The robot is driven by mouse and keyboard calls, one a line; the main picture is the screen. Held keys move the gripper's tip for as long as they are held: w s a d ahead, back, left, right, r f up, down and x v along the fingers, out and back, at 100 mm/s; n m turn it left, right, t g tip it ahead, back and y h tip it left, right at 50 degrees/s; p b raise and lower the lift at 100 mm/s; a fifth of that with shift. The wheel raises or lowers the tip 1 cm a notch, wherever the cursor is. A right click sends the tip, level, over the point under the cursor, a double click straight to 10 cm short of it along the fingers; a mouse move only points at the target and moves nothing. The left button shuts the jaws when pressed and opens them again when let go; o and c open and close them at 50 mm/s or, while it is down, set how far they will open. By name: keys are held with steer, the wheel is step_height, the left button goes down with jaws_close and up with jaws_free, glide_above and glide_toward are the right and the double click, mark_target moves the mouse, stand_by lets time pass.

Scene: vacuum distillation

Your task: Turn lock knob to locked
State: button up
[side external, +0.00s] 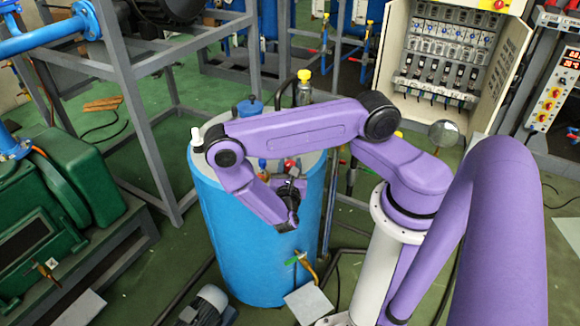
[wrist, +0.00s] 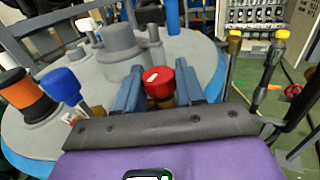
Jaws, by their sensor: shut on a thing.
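The lock knob seems to be the red knob (wrist: 159,83) with a small white mark on its top, seen in the wrist view between my two fingers. My gripper (wrist: 157,92) is shut on this red knob, one blue-grey finger on each side. A brass-coloured part shows just below the knob. In the side view the red knob (side external: 291,165) shows at the top of the blue tank, close to my gripper (side external: 290,180). Whether the knob stands at locked cannot be told.
The blue tank (side external: 250,240) has a grey lid (wrist: 185,50). On the lid stand a blue-capped valve (wrist: 62,86), an orange and black fitting (wrist: 25,92) and a grey raised cylinder (wrist: 120,42). Yellow-capped posts (wrist: 278,45) stand to the right. An open electrical cabinet (side external: 450,50) is behind.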

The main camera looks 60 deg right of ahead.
steer(key=shift+m+g+h, duration=0.7)
steer(key=shift+m+g, duration=0.8)
steer(key=shift+g, duration=0.7)
steer(key=o, duration=0.9)
steer(key=shift+a, duration=0.1)
steer(key=s+a, duration=0.1)
steer(key=a, duration=0.4)
steer(key=s+a, duration=0.1)
steer(key=a, duration=0.5)
steer(key=s+a, duration=0.1)
steer(key=a, duration=0.5)
steer(key=shift+s, duration=0.15)
steer(key=shift+o, duration=0.2)
